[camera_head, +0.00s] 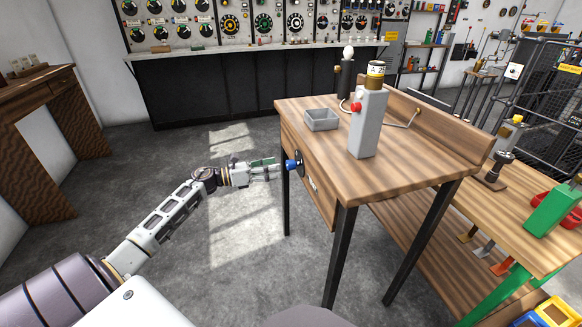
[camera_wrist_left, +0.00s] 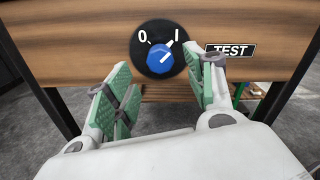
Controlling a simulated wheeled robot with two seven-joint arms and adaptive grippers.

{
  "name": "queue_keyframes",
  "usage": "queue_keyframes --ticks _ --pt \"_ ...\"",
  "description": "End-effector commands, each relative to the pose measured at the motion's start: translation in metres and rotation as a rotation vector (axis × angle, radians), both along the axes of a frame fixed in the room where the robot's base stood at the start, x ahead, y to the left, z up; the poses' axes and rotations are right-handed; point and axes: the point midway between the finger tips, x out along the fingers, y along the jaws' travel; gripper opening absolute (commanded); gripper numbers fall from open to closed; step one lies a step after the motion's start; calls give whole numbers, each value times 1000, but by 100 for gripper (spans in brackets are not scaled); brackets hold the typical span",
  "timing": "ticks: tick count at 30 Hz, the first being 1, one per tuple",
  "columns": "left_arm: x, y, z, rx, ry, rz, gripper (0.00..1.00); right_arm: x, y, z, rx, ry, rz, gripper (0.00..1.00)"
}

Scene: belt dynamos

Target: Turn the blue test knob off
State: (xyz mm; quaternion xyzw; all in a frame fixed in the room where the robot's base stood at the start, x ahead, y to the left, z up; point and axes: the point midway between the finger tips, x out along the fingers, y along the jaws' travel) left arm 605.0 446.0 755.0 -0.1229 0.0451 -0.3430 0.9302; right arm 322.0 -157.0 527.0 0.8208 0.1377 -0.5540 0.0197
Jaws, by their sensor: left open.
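The blue test knob (camera_wrist_left: 160,61) sits on a round black dial on the wooden front of the workbench, beside a black TEST label (camera_wrist_left: 231,50). The knob also shows in the head view (camera_head: 291,165) on the bench's left face. My left gripper (camera_head: 272,168) is in front of the knob, its green-padded fingers spread and empty. In the left wrist view the fingers (camera_wrist_left: 160,95) are on both sides below the knob, apart from it. My right gripper is not in view.
The wooden bench (camera_head: 330,180) carries a grey tray (camera_head: 321,120) and a grey box with a red button (camera_head: 367,122). A second bench with a green object (camera_head: 553,208) stands at the right. The floor left of the bench is clear.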

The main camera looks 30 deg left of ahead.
Motion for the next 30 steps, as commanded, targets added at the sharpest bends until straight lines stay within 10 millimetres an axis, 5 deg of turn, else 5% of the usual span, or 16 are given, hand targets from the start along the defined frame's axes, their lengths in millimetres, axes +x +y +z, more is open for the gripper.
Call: queue_keyframes --ticks 30 --pt "55 -47 0 -1 1 0 54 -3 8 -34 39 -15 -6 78"
